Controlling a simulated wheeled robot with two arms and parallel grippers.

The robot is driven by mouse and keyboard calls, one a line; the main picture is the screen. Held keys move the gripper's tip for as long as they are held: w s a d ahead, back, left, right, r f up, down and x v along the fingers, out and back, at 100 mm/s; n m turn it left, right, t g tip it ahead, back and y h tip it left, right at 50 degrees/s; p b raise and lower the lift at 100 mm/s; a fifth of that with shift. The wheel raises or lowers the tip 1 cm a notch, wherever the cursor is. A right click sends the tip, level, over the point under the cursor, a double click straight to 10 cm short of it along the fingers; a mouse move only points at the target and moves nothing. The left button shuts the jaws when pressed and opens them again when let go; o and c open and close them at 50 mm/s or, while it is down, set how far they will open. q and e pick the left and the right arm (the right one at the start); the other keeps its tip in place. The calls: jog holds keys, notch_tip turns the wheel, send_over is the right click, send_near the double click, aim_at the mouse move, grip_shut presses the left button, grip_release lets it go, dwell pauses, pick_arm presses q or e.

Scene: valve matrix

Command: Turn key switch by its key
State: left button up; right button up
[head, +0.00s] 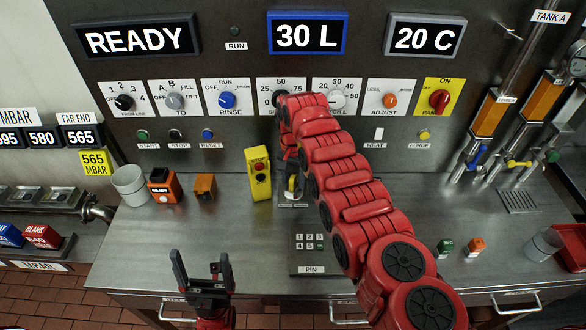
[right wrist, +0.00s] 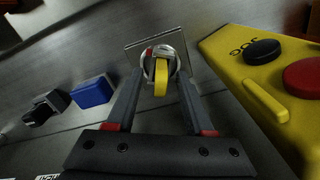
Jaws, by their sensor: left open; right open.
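The key switch shows in the right wrist view as a round metal collar (right wrist: 163,62) on a square plate, with a yellow key (right wrist: 161,78) standing in it. In the head view the yellow key (head: 292,184) is small and partly hidden by my right gripper (head: 290,172). My right gripper points down at the switch. In the right wrist view its two fingers (right wrist: 159,88) are apart, one on each side of the key; I cannot tell whether they touch it. My left gripper (head: 202,262) is open and empty over the table's front edge.
A yellow pendant (head: 258,174) with a red button stands close left of the switch; it also shows in the right wrist view (right wrist: 262,85). A PIN keypad (head: 309,243) lies in front. Dials line the back panel. The tabletop front left is clear.

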grip_shut()
dwell(0.3)
jog(key=shift+a+m, duration=0.1)
jog(key=shift+m, duration=1.1)
jog(key=shift+m+b, duration=0.5)
jog(key=shift+m, duration=0.5)
